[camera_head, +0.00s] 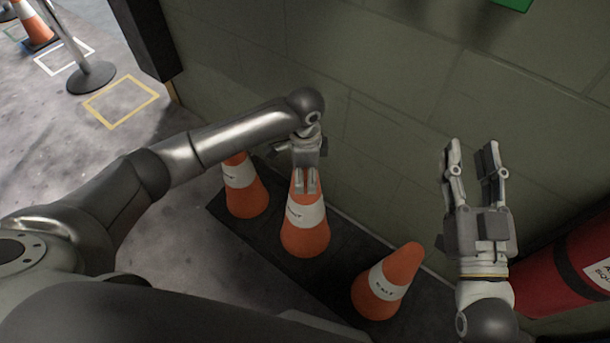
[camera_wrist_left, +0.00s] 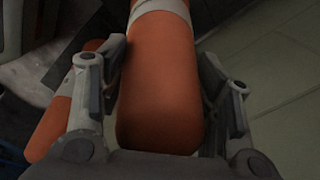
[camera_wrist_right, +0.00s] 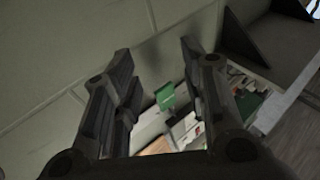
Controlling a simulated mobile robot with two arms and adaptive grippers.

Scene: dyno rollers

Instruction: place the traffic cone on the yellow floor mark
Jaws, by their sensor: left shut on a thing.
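Three orange cones with white bands stand in a row on a dark base by the wall. My left gripper (camera_head: 306,188) is shut on the top of the middle traffic cone (camera_head: 305,235). In the left wrist view this cone (camera_wrist_left: 160,85) lies between both fingers. The cone looks upright; whether it is lifted cannot be told. The yellow floor mark (camera_head: 121,101) is an empty square outline on the grey floor at the upper left. My right gripper (camera_head: 473,160) is open and empty at the right, pointing up near the wall; its fingers (camera_wrist_right: 155,85) also show apart in the right wrist view.
Other cones stand at the left (camera_head: 243,190) and right (camera_head: 385,282) of the held one. A post with a round base (camera_head: 91,77) is beside the white floor mark (camera_head: 63,56). A red cylinder (camera_head: 565,265) is at the lower right. A dark pillar (camera_head: 143,35) edges the wall.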

